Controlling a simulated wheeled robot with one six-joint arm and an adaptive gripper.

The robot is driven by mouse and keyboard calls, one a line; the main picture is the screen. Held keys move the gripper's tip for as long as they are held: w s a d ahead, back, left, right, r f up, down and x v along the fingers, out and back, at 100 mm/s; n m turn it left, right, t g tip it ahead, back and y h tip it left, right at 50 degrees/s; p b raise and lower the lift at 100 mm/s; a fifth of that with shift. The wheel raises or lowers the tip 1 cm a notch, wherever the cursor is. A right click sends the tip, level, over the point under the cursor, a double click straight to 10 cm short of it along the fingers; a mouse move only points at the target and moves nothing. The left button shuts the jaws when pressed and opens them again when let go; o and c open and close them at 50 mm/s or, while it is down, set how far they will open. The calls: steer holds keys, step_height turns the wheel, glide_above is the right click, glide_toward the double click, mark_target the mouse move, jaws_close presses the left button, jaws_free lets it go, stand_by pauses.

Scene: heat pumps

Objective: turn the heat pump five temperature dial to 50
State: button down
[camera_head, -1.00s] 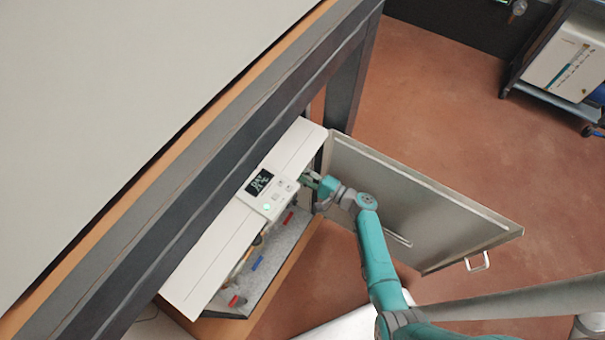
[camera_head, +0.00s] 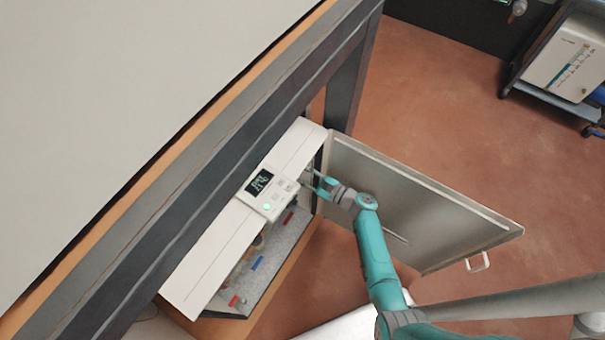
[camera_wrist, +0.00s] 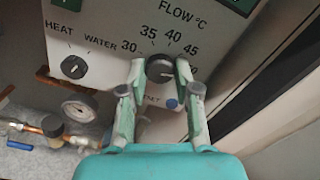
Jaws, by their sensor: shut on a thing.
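The temperature dial (camera_wrist: 159,68) is a dark round knob with a grey rim on the white heat pump front in the wrist view, under the "FLOW °C" label. Numbers 30, 35, 40 and 45 curve around it; a further number at right is partly hidden by a finger. A pale mark on the knob seems to point right; its exact reading is unclear. My gripper (camera_wrist: 159,82) is shut on the dial, one finger on each side. In the head view my gripper (camera_head: 313,182) is at the front of the white heat pump (camera_head: 205,260); the dial is hidden there.
A smaller HEAT/WATER knob (camera_wrist: 74,67) and a pressure gauge (camera_wrist: 79,108) sit left of the dial. The open metal door (camera_head: 430,205) stands close to the right of my arm. A dark table frame (camera_head: 200,150) overhangs the unit.

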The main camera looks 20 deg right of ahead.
steer(key=shift+f+m, duration=0.1)
steer(key=shift+m, duration=0.4)
steer(key=c, duration=0.8)
jaws_free()
steer(key=v, duration=1.2)
